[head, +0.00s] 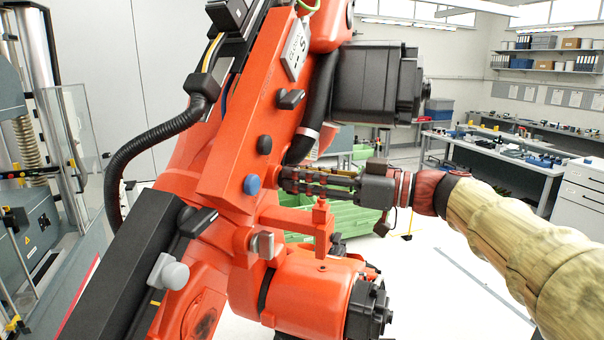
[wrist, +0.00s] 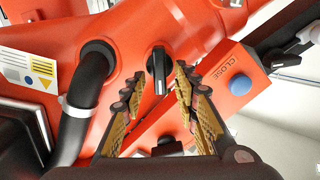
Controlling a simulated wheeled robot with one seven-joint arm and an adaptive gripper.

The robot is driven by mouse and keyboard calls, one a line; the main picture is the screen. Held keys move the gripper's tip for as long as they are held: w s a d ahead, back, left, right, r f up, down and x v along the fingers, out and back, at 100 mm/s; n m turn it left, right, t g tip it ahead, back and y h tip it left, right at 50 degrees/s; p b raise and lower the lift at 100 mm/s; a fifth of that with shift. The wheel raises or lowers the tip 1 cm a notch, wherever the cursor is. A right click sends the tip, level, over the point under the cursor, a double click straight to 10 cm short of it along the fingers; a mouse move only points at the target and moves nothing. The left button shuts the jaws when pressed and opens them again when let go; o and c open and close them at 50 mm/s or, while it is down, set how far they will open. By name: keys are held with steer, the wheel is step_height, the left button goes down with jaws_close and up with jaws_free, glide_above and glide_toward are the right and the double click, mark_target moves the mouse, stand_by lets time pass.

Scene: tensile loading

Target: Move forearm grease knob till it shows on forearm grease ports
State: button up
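A large orange robot arm (head: 235,150) fills the middle of the head view and carries several knobs. In the wrist view, a black knob (wrist: 160,75) with a raised grip bar stands on an orange face. My gripper (wrist: 160,78) has its fingers apart, with this knob between or just beyond the tips. Gaps show on both sides of the knob. In the head view, my gripper (head: 284,180) reaches in from the right, beside the orange arm, and its fingertips are partly hidden. I cannot read any forearm grease label or tell which knob bears that name.
A blue button (head: 252,184), a black button (head: 264,145), a black knob (head: 290,98) and a grey knob (head: 263,244) protrude from the orange arm. The wrist view shows "CLOSE" beside the blue button (wrist: 245,85). A thick black hose (wrist: 82,110) runs left of the fingers.

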steer(key=shift+c, duration=1.1)
jaws_close()
